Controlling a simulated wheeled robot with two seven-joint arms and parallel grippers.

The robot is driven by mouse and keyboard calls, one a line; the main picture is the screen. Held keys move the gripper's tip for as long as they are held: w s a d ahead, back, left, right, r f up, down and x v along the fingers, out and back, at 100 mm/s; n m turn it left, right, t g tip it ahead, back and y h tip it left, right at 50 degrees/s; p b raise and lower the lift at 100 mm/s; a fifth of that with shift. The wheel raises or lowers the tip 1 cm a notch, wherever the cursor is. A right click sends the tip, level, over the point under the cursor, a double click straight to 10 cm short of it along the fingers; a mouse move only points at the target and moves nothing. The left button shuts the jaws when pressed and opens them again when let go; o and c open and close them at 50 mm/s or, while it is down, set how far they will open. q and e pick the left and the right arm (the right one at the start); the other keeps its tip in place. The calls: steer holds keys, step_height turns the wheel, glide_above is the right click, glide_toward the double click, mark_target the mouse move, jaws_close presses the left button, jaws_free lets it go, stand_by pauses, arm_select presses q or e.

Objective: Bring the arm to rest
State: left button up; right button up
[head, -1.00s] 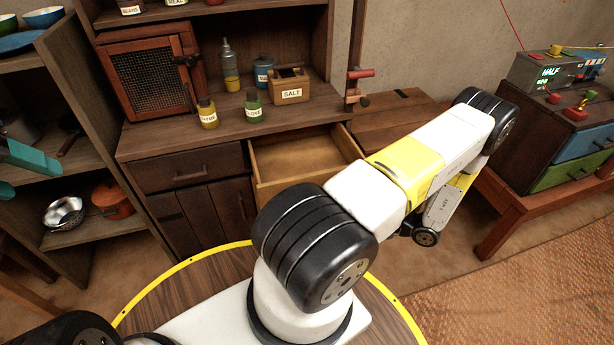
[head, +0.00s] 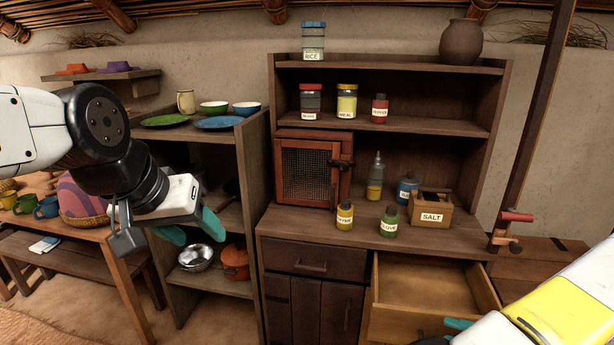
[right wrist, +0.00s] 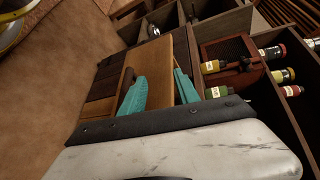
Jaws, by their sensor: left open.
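My left gripper (head: 193,231) hangs in the air at the left of the head view, in front of the low shelf unit. Its teal fingers are apart with nothing held between them. My right arm comes in at the lower right of the head view, and a teal finger (head: 458,324) shows at the front of the open drawer (head: 430,285). In the right wrist view, both teal fingers of my right gripper (right wrist: 160,76) show apart, with drawer wood behind the gap. Nothing is held there. Whether the right fingers touch the drawer I cannot tell.
The hutch counter (head: 300,222) holds a salt box (head: 432,215), a clove bottle (head: 390,222) and other bottles. The shelf unit (head: 262,160) with a steel bowl (head: 203,257) and orange pot (head: 235,262) stands left of it. A table with cups (head: 46,207) is further left.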

steer(key=w+a+r+n+g+h, duration=0.1)
steer(key=w+a+r+n+g, duration=0.25)
steer(key=a+r, duration=0.5)
steer(key=w+a+r+n+g+h, duration=0.2)
steer(key=a+r+n+g, duration=0.25)
steer(key=r, duration=0.65)
steer(key=s+a+r+n+t+h, duration=0.1)
steer(key=s+a+r+t+h, duration=0.1)
steer(key=a+r, duration=0.4)
steer(key=s+a+r+n+t+h, duration=0.2)
steer(key=s+a+r, duration=0.4)
steer(key=r, duration=0.4)
steer(key=shift+a+r+h, duration=0.3)
steer(key=shift+a+h, duration=0.35)
steer(key=shift+h, duration=0.25)
